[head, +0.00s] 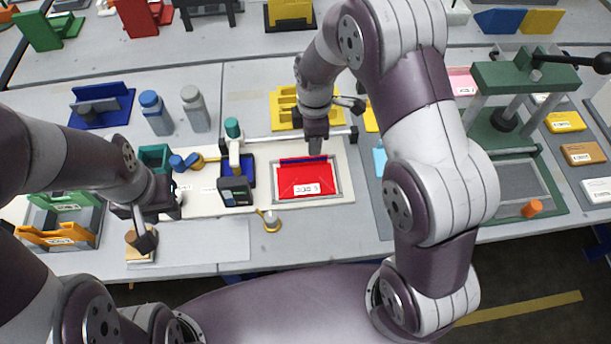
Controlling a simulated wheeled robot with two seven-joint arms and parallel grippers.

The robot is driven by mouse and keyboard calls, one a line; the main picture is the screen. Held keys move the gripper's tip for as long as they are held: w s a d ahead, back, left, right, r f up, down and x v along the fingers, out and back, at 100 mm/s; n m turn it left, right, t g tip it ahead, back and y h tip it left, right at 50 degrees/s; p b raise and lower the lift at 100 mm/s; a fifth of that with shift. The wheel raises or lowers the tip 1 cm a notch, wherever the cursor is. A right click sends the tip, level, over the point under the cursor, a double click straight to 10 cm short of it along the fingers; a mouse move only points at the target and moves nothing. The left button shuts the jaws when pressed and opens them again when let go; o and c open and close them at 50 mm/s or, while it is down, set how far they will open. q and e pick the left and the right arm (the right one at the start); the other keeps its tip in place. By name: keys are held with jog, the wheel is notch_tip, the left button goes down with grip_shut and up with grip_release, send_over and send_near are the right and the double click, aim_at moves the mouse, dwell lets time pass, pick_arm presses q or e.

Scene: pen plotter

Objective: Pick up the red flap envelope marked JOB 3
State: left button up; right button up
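The red flap envelope (305,175) lies flat inside a grey frame on the pale plotter board. Its white label reads JOB 3. A dark blue strip (296,160) runs along its far edge. My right gripper (316,148) points down over that far edge, near the strip; its finger gap is not clear, nor whether it touches the envelope. My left gripper (150,222) is low at the left, away from the envelope, above a wooden block (140,258) with a round brown and dark piece on it. Its fingers are too dark to read.
A blue plotter carriage (236,190) stands left of the envelope, and a small brass-coloured piece (271,221) stands in front. A green press (515,90) with a black lever stands at right. Orange and green trays (58,234) are at far left. My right arm hides part of the table.

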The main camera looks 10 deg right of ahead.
aim_at(313, 164)
jog(key=f, duration=0.8)
jog(key=shift+w+d+f+p, duration=0.2)
jog(key=shift+w+f+p, duration=0.05)
jog(key=shift+w+p, duration=0.1)
grip_shut()
